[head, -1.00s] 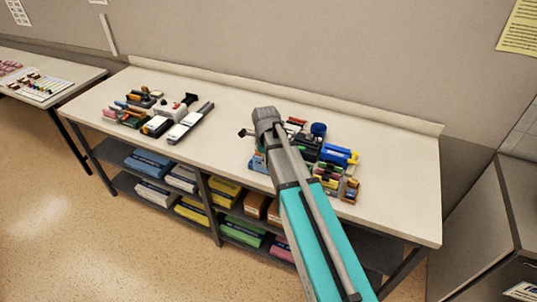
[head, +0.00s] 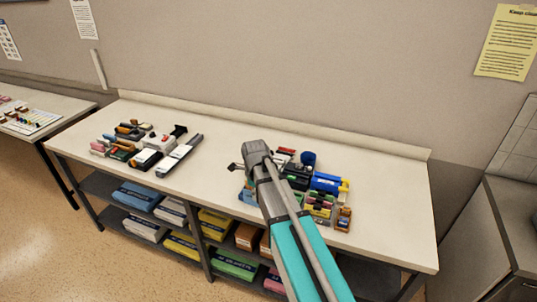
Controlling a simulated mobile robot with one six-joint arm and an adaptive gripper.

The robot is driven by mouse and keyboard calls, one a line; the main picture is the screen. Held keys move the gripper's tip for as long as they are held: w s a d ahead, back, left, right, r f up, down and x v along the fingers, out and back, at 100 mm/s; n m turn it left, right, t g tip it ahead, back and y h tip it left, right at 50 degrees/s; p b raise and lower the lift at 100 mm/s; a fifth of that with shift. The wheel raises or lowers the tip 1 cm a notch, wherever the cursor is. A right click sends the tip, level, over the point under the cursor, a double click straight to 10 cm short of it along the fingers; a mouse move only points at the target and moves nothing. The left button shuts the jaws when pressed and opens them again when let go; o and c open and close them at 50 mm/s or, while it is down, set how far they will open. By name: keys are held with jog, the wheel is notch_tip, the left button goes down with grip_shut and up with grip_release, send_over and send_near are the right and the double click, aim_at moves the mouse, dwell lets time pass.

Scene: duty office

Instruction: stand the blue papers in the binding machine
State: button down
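My arm reaches over the long cream table, and its wrist hides part of the objects at the right. My gripper (head: 237,167) shows only as small dark parts at the left of the wrist; whether it is open or shut is too small to tell. A light blue item (head: 245,194) sits on the table just below it, partly hidden by the arm. A blue pack (head: 136,195) lies on the upper shelf under the table, at the left, away from my gripper. I cannot tell which table device is the binding machine.
A cluster of office devices (head: 158,144) stands on the table's left part. Another cluster with a blue and yellow device (head: 327,183) stands right of my arm. Table surface between the clusters and at the far right is clear. Coloured packs, including a green one (head: 235,264), fill the shelves.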

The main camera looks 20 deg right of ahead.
aim_at(257, 206)
jog(key=shift+f+b, duration=2.8)
jog(key=shift+f, duration=0.35)
jog(key=shift+s, duration=0.1)
